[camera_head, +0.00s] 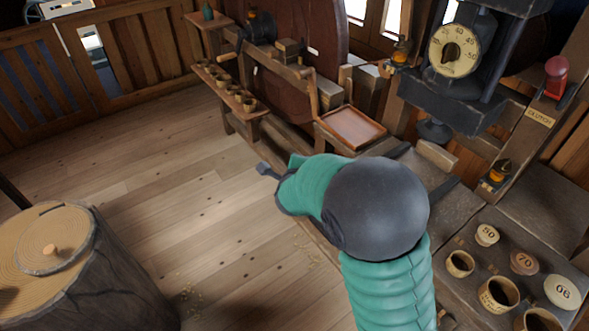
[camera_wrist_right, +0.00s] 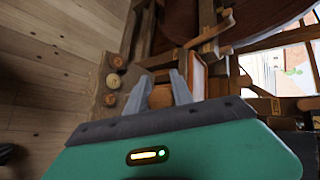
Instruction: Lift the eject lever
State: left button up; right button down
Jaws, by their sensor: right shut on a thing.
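My right gripper (camera_head: 266,171) reaches past the near end of the workbench, at the tip of my green arm. In the right wrist view its two grey fingers (camera_wrist_right: 164,88) stand slightly apart with a small brown wooden thing (camera_wrist_right: 160,98) between them. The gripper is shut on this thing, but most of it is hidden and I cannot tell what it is. A curved wooden bar (camera_head: 313,92) stands on the machine beyond the arm. No lever is labelled as the eject lever, so I cannot tell which part it is. My left gripper is not in view.
A shelf (camera_head: 228,88) with several small cups stands beyond the gripper. A wooden tray (camera_head: 352,127) lies beside my arm. A red knob (camera_head: 557,68) stands above a clutch label. Numbered lids and cups (camera_head: 499,293) fill the right bench.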

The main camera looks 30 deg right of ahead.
jog(key=shift+d+r, duration=0.15)
jog(key=shift+r, duration=0.2)
jog(key=c, duration=1.3)
grip_release()
jog(key=shift+o, duration=1)
jog(key=shift+f, duration=0.1)
jog(key=shift+a, duration=0.2)
jog(key=p+v, duration=0.4)
jog(key=v, duration=1.2)
jog(key=shift+s, duration=0.35)
